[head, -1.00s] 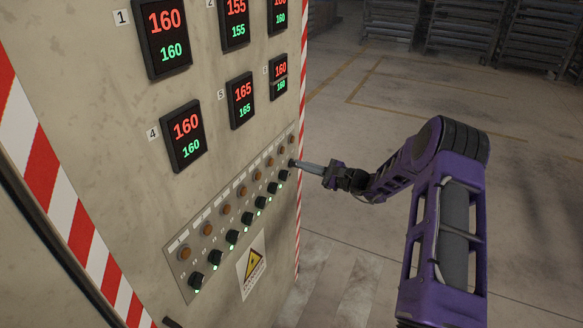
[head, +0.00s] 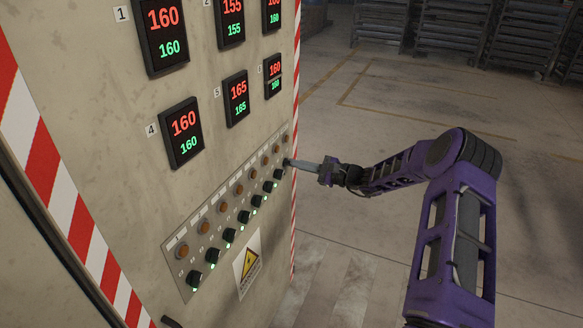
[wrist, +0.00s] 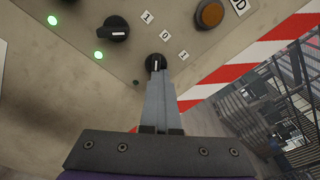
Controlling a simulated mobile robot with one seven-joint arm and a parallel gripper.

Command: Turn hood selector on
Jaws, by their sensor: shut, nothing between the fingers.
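The hood selector appears to be the small black knob (head: 286,162) at the far right end of the panel's knob row. In the wrist view this knob (wrist: 154,61) sits beside the labels 1, 0, 1, with a pale mark running roughly up the picture; its exact setting is hard to tell. My gripper (head: 291,162) is shut, its fingers pointing at the knob. In the wrist view the fingertips (wrist: 156,74) overlap the knob's lower part; whether they touch it is unclear. No green light shows beside this knob.
Other black knobs (head: 229,235) with lit green lights and orange lamps (head: 222,207) line the panel. Another knob (wrist: 116,28) is close to the left of the fingers. The cabinet's striped edge (head: 296,130) is just right. Open floor (head: 400,110) lies beyond.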

